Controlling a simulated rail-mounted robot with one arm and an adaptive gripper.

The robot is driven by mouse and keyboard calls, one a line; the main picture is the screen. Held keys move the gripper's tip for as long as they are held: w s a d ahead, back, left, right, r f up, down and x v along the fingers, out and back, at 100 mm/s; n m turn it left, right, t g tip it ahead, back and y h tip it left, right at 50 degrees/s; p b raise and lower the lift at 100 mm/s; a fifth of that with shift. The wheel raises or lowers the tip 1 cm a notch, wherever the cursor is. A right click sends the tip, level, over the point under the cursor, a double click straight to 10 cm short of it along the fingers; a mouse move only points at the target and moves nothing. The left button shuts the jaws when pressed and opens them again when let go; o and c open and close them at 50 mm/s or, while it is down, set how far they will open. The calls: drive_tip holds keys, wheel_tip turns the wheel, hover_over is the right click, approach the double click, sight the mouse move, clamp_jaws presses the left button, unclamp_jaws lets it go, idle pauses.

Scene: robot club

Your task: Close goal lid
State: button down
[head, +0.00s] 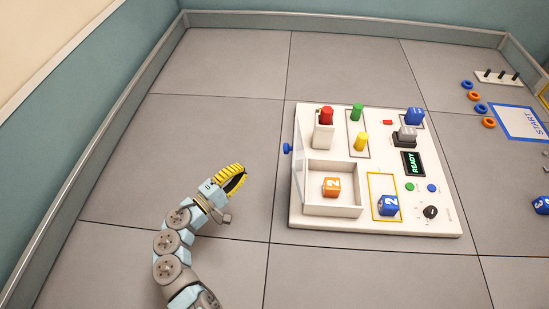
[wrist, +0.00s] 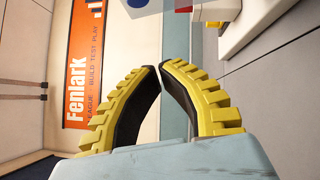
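The goal box (head: 335,208) is an open white compartment at the front left of a white board, with an orange cube (head: 331,187) marked 2 inside. Its clear lid (head: 299,160) stands up along the box's left side, with a blue knob (head: 287,149) on its outer left face. My gripper (head: 242,177) is left of the board, apart from the lid and knob. In the wrist view its yellow-ribbed fingers (wrist: 160,67) come together at the tips with nothing held. A blue round part, likely the knob (wrist: 138,3), shows at that view's top edge.
The board (head: 440,225) also carries coloured pegs, a blue cube (head: 388,206) in a yellow outline, a READY display (head: 414,163) and a black dial (head: 430,212). Floor around my gripper is clear. A low wall (head: 135,110) runs along the left.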

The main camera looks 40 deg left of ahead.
drive_tip(key=w+d+r, duration=0.2)
drive_tip(key=w, duration=0.3)
drive_tip(key=w+d+r+h+b, duration=0.1)
drive_tip(key=w+d+r, duration=0.1)
drive_tip(key=w, duration=0.3)
drive_tip(key=shift+w+m+t, duration=0.3)
drive_tip(key=shift+m, duration=0.1)
drive_tip(key=shift+d+r, duration=0.1)
idle(0.3)
